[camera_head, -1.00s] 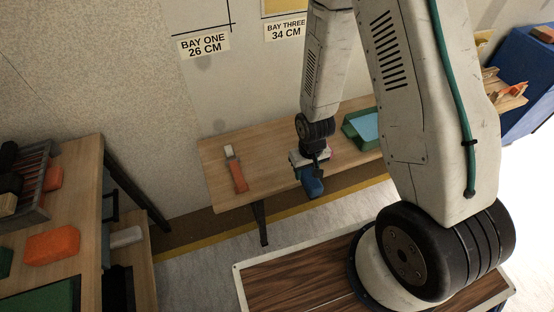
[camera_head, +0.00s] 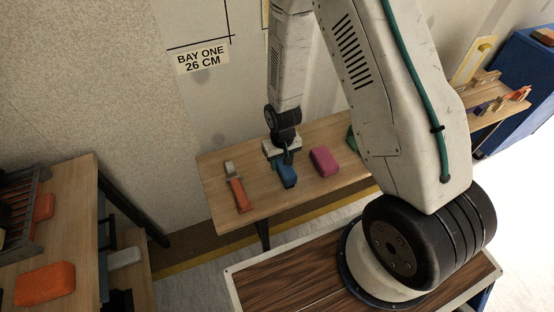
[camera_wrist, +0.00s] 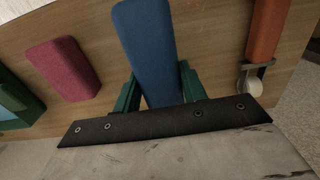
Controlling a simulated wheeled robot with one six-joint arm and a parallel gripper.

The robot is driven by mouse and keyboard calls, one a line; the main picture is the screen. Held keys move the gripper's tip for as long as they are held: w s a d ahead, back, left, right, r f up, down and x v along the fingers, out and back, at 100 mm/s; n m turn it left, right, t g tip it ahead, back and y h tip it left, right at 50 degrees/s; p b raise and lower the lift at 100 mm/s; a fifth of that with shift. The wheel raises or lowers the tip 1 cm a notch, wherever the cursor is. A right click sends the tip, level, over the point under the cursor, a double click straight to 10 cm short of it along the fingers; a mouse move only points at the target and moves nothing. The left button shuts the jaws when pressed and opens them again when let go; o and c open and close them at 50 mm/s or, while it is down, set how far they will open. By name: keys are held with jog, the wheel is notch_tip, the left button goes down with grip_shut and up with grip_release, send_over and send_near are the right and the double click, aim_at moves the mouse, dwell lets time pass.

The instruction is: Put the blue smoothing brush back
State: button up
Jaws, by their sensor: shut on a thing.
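My gripper (camera_head: 287,161) is shut on the blue smoothing brush (camera_head: 288,177). The brush is over the wooden bench (camera_head: 262,206) against the wall, between an orange-handled tool (camera_head: 238,192) and a pink block (camera_head: 325,161). In the wrist view the blue brush (camera_wrist: 148,45) sits between the green fingers of my gripper (camera_wrist: 158,88), its long body pointing away from the palm. It is close to the bench top; I cannot tell whether it touches. The fingertips are partly hidden by the brush.
A green tray (camera_wrist: 18,100) lies beyond the pink block. The orange tool is on the other side, a short gap away. A second bench (camera_head: 75,210) at the left bears an orange block (camera_head: 45,284) and a rack (camera_head: 22,210). A blue cabinet (camera_head: 520,85) stands far right.

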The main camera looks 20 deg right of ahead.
aim_at(281, 164)
jog(key=shift+w+d, duration=0.1)
jog(key=shift+w, duration=0.2)
jog(key=f, duration=0.3)
jog(key=shift+w+f, duration=0.1)
jog(key=shift+w, duration=0.25)
jog(key=shift+d+f, duration=0.1)
jog(key=shift+f, duration=0.1)
jog(key=o, duration=1)
jog(key=shift+r, duration=0.1)
